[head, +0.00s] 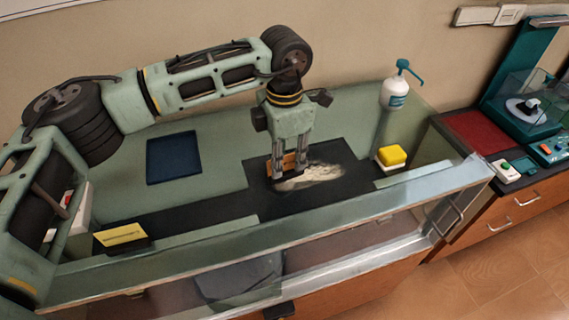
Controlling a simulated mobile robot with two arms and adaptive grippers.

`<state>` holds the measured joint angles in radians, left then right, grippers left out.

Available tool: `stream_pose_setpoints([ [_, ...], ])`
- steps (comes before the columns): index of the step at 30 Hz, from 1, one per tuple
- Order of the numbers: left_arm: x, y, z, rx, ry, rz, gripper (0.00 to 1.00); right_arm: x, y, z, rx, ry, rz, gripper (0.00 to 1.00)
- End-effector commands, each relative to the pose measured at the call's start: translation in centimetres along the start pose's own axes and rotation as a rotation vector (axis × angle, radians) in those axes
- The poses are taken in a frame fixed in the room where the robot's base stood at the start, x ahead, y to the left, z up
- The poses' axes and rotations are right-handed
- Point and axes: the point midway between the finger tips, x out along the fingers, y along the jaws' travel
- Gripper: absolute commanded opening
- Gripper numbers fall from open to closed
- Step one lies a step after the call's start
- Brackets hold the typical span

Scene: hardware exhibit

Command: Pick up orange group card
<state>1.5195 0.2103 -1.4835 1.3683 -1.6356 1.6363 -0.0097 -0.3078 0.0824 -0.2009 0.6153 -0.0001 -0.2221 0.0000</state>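The orange card (289,162) shows in the head view near the middle of the counter, low between the two fingers of my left gripper (289,166). The fingers point down, one on each side of the card, and stand apart with the card's width filling the gap. I cannot tell whether they press on it or whether the card is lifted. Part of the card is hidden by the fingers. A pale patch (315,177) lies on the dark strip just beside the gripper. My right gripper is not in view.
A yellow card (121,235) stands at the front left. A dark blue mat (173,157) lies at the back left. A yellow block (392,155) and a pump bottle (395,93) stand to the right. A glass front edge (330,228) runs along the counter.

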Motion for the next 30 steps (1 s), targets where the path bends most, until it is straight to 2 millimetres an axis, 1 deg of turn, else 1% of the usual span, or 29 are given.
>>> stream_pose_setpoints([
  [1, 0.1, 0.0, 0.0, 0.000, -0.001, 0.000, 0.24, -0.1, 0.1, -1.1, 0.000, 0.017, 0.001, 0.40],
  [3, 0.2, 0.0, 0.0, 0.000, -0.001, 0.000, 0.24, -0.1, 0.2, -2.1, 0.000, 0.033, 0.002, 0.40],
  [6, 0.2, 0.0, 0.0, 0.000, -0.001, 0.000, 0.24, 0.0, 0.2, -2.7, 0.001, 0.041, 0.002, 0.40],
  [7, 0.2, 0.0, 0.0, 0.000, -0.001, 0.000, 0.24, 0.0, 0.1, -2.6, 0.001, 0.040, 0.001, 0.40],
  [8, 0.2, 0.0, 0.0, 0.000, -0.001, 0.000, 0.22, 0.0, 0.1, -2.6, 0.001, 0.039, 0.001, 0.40],
  [15, 0.2, 0.0, 0.0, 0.000, -0.001, 0.000, 0.01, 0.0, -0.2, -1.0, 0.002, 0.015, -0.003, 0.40],
  [20, 0.2, 0.0, 0.0, 0.000, -0.001, 0.000, 0.00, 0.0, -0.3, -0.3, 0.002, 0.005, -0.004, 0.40],
  [30, 0.1, 0.0, 0.0, 0.000, -0.001, 0.000, 0.00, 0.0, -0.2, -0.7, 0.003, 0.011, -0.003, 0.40],
])
